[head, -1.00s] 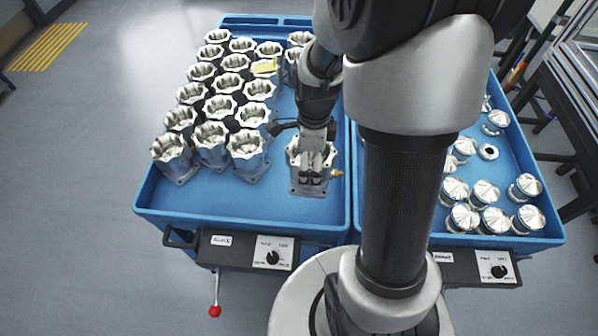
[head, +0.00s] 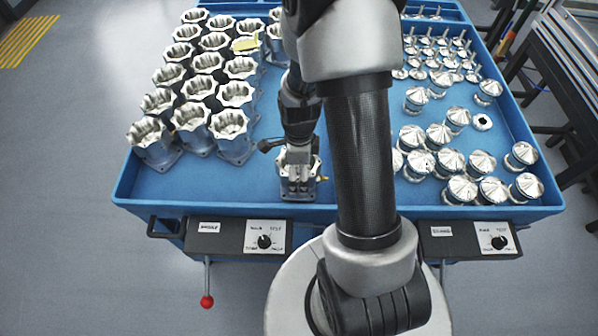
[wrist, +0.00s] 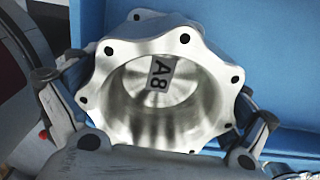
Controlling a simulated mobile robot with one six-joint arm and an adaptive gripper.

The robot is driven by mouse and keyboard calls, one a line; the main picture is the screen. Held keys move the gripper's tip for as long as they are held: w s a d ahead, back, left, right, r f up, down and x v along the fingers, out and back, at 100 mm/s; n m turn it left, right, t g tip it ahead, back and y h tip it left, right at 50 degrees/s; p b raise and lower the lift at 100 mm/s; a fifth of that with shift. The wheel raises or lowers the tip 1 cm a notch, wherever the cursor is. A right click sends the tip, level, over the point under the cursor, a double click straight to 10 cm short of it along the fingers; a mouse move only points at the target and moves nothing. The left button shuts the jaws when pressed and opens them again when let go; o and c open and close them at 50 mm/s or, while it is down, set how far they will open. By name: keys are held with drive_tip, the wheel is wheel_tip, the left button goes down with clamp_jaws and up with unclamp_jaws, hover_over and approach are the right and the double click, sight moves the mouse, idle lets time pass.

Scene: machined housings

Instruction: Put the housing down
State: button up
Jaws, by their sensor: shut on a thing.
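The housing (head: 298,192) is a silvery machined part with a scalloped top flange and a small brass fitting at its right side. In the head view it is upright over the front of the blue left tray (head: 215,188); I cannot tell whether its base touches the tray floor. My gripper (head: 299,168) reaches down from above and is shut on it. In the wrist view the housing (wrist: 205,60) shows its open bore, with an "A8" label inside. The fingers of my gripper (wrist: 157,97) are at its left and right sides.
Rows of similar housings (head: 231,124) fill the tray's left and back; one bears a yellow note (head: 246,43). Bare tray floor lies left of the held housing. Conical-topped metal parts (head: 462,189) stand on the right. A red-knobbed lever (head: 207,301) hangs in front.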

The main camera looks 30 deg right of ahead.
drive_tip(key=shift+f, duration=0.3)
drive_tip(key=shift+f, duration=0.15)
drive_tip(key=o, duration=1.5)
